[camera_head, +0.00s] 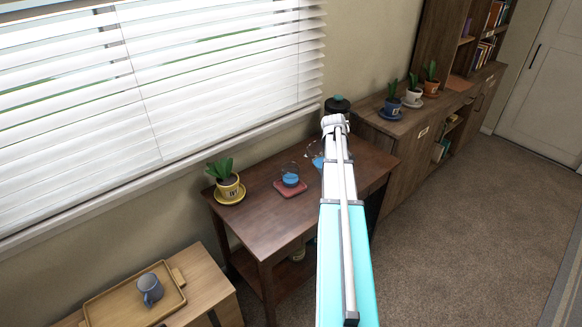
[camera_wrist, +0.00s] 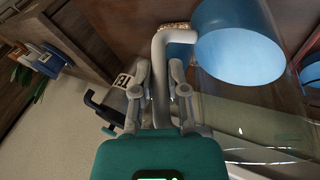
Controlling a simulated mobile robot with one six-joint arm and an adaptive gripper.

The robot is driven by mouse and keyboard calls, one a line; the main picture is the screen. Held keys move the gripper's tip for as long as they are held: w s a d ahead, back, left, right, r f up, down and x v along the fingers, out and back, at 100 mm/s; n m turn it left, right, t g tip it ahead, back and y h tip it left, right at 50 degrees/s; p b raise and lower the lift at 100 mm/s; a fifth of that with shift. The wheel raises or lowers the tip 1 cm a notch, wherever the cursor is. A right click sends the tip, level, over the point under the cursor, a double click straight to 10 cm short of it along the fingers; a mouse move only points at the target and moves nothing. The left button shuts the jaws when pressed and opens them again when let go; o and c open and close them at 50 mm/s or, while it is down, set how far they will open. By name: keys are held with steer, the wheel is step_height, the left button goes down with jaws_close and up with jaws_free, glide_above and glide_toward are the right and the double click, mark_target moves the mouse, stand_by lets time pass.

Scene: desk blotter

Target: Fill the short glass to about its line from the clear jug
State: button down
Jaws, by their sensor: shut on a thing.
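The clear jug (camera_wrist: 238,112) holds blue liquid, seen large in the wrist view. Its pale handle runs between the fingers of my gripper (camera_wrist: 160,82), which is shut on it. In the head view part of the jug (camera_head: 315,154) shows left of my arm, which hides my gripper. The short glass (camera_head: 290,179) stands on a red mat (camera_head: 291,192) on the desk, left of the jug, and has blue liquid inside. Its line is too small to make out. A blue patch at the right edge of the wrist view may be this glass.
A plant in a yellow pot (camera_head: 229,187) stands on the left of the brown desk (camera_head: 262,222). A dark lidded container (camera_head: 338,104) is behind my arm. The desk front is clear.

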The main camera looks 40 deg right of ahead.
steer(key=shift+w+a+r+g+h, duration=0.2)
steer(key=shift+w+a+r+h, duration=0.15)
steer(key=shift+a, duration=0.2)
steer(key=shift+w+a+r+g+h, duration=0.1)
steer(key=shift+w+a+g+h, duration=0.1)
steer(key=shift+a+h, duration=0.3)
steer(key=shift+w+a+r+n+h, duration=0.15)
steer(key=shift+a+r+n+h, duration=0.15)
steer(key=shift+r+h, duration=0.3)
steer(key=shift+w+a+r+n+g+h, duration=0.15)
steer(key=shift+a+r+g+h, duration=0.15)
steer(key=shift+r+h, duration=0.25)
steer(key=shift+w+a+r+n+g+h, duration=0.1)
steer(key=shift+w+a+r+g+h, duration=0.2)
steer(key=shift+r, duration=0.4)
steer(key=shift+w+a+r+n+g+h, duration=0.15)
steer(key=shift+a+r+h, duration=0.2)
steer(key=shift+r+h, duration=0.2)
stand_by(2.8)
steer(key=shift+s, duration=0.15)
